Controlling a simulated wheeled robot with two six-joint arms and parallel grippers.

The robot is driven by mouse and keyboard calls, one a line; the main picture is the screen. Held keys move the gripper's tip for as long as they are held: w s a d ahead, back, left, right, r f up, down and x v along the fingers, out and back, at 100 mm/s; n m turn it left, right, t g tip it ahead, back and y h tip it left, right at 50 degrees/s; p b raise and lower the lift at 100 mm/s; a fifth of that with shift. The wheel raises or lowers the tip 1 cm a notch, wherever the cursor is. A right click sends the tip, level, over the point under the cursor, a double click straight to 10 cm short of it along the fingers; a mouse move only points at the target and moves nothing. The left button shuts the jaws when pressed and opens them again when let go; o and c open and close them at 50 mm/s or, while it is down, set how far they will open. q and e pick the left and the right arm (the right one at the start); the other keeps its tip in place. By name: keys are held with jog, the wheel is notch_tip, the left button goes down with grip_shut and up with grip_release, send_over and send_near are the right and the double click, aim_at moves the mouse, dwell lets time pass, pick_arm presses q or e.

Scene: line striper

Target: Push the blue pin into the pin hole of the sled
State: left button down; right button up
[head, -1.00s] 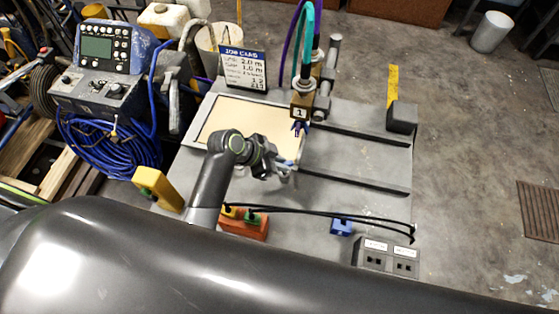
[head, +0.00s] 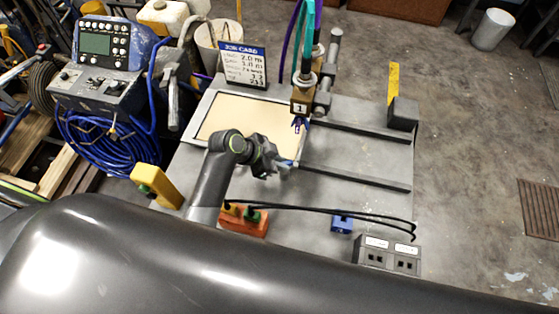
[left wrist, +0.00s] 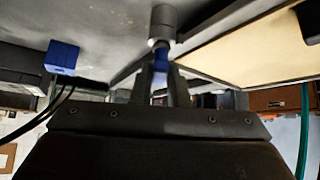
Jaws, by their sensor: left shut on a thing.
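My left gripper (head: 286,165) is low over the grey table, beside the cream sheet's right edge. In the left wrist view its two fingers (left wrist: 160,85) are shut on a blue piece (left wrist: 160,58), which looks like the blue pin. A grey cylinder (left wrist: 163,22) shows just beyond it; I cannot tell whether they touch. The sled, a brown block marked 1 (head: 301,104), stands beyond the gripper at the left end of the dark rails. A blue-purple tip (head: 300,124) hangs below it. The pin hole cannot be made out. My right gripper is not in view.
Dark rails (head: 355,178) cross the table to the right. A blue block (head: 341,224), orange block (head: 246,222), black cables (head: 340,209) and a grey socket box (head: 387,253) lie near the front. A yellow block (head: 157,186) is at left. The job card (head: 243,66) stands behind.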

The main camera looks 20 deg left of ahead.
pick_arm(q)
jog(key=shift+f, duration=0.15)
jog(key=c, duration=1)
grip_release()
jog(key=shift+s+a+r+p, duration=0.15)
jog(key=shift+a+r+p, duration=0.15)
jog(key=shift+r+p, duration=0.3)
jog(key=p+v, duration=0.5)
jog(key=shift+s+a+r, duration=0.15)
jog(key=shift+s+a, duration=0.05)
jog(key=shift+a, duration=0.1)
